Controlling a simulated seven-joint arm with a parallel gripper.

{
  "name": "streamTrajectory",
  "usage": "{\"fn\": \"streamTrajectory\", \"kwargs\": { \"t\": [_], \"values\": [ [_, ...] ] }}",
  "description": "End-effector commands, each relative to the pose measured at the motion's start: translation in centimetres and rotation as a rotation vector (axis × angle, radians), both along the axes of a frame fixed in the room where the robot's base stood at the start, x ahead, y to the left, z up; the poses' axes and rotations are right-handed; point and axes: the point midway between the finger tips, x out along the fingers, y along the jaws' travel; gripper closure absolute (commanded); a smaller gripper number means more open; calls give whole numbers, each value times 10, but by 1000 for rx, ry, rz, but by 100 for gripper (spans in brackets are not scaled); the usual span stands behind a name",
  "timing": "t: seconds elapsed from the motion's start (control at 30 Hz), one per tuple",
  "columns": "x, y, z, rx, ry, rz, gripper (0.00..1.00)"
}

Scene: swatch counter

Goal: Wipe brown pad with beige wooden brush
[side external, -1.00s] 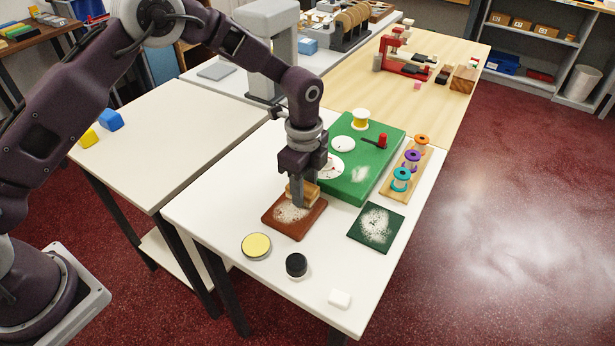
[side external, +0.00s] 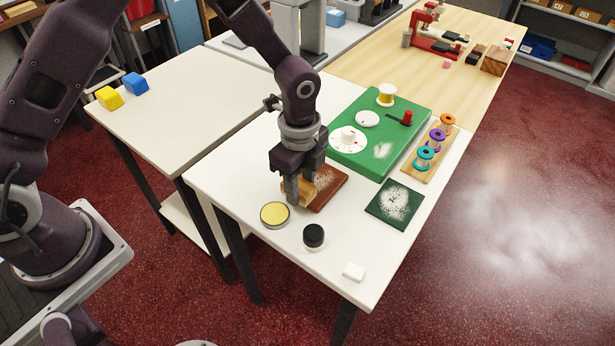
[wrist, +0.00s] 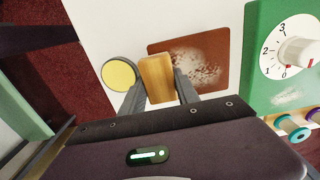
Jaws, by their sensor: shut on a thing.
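The brown pad (side external: 328,190) lies flat on the white table, with white dust on it. In the wrist view the dust covers the middle and right of the pad (wrist: 216,88), and its left part is mostly bare brown. The beige wooden brush (wrist: 157,78) is held between the fingers of my gripper (wrist: 150,90), over the pad's left edge. In the side view my gripper (side external: 299,196) is low, at the pad's left end, partly hiding the brush. The bristles are hidden, so I cannot tell whether they touch the pad.
A yellow-topped round tin (side external: 275,215) is close to my gripper. A black-lidded jar (side external: 313,236) and a white block (side external: 353,271) stand nearer the front. A dusty green pad (side external: 395,205), a green board (side external: 345,160) with a dial, and a spool rack (side external: 430,160) are to the right.

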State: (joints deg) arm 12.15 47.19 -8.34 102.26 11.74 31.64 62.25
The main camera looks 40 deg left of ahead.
Motion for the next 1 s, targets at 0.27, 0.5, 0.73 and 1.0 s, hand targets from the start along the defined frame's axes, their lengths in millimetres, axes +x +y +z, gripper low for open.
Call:
{"fn": "streamTrajectory", "kwargs": {
  "t": [0.27, 0.5, 0.73, 1.0],
  "values": [
    [29, 0, 0, -1, -5, 2, 100],
    [50, 0, 0, -2, -5, 3, 100],
    [71, 0, 0, -2, -5, 3, 100],
    [96, 0, 0, -1, -5, 3, 100]
  ]
}}
